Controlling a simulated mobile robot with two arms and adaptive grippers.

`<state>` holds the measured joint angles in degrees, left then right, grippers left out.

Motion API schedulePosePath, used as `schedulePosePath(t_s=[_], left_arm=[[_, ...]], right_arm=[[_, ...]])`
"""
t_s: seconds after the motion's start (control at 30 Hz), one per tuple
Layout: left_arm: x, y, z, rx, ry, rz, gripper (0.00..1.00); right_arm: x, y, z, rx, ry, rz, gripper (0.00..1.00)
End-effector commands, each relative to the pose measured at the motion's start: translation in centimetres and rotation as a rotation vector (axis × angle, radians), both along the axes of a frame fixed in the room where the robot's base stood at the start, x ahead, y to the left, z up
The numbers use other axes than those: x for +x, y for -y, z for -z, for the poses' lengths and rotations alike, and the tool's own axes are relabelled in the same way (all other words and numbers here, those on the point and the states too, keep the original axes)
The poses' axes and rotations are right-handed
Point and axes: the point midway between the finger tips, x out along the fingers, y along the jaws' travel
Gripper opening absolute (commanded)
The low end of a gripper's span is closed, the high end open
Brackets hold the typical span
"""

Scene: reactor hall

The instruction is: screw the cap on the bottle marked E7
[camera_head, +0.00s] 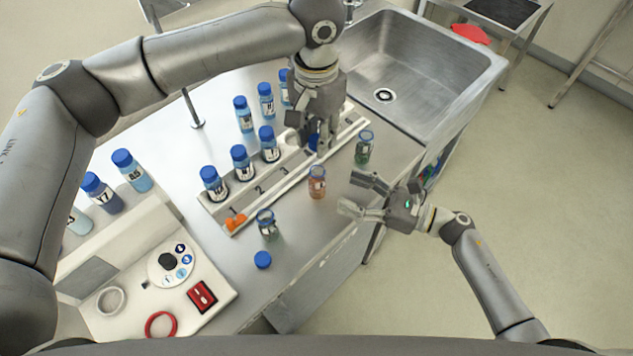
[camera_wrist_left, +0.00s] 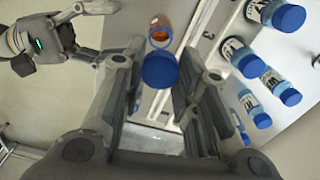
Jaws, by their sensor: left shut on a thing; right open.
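My left gripper (camera_head: 316,146) is shut on a blue cap (camera_wrist_left: 160,71), held above the rack. In the left wrist view the cap sits between the fingers. An open bottle with orange contents (camera_head: 317,183) stands upright on the table in front of the rack; it also shows in the left wrist view (camera_wrist_left: 161,31), just beyond the cap. Two more uncapped bottles stand nearby: a green one (camera_head: 364,148) and a dark greenish one (camera_head: 267,225). I cannot read E7 on any of them. My right gripper (camera_head: 360,194) is open and empty, just right of the orange bottle, apart from it.
A white numbered rack (camera_head: 289,183) and several blue-capped bottles (camera_head: 241,162) lie behind. A loose blue cap (camera_head: 262,260) is near the table's front edge. A tray (camera_head: 128,316) with a dial and rings is at left. A sink (camera_head: 420,75) is at the back right.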

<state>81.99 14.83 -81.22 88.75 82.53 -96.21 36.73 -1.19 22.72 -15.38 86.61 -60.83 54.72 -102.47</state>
Motion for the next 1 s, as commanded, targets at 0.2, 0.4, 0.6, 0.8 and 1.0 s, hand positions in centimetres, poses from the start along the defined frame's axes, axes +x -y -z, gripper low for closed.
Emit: schedulePosePath(t_s=[0.2,0.4,0.6,0.8,1.0], left_arm=[[0.0,0.0,0.0,0.0,0.0,0.0,0.21],[0.0,0.0,0.0,0.0,0.0,0.0,0.21],[0.0,0.0,0.0,0.0,0.0,0.0,0.21],[0.0,0.0,0.0,0.0,0.0,0.0,0.21],[0.0,0.0,0.0,0.0,0.0,0.0,0.21]], right_arm=[[1.8,-4.1,-0.1,0.004,0.002,0.001,0.6],[3.0,-7.0,0.0,0.002,0.0,0.001,0.6],[3.5,-8.3,0.0,0.0,-0.001,0.0,0.6],[3.6,-8.5,0.0,0.0,0.0,0.0,0.6],[3.6,-8.5,0.0,0.0,0.0,0.0,0.51]])
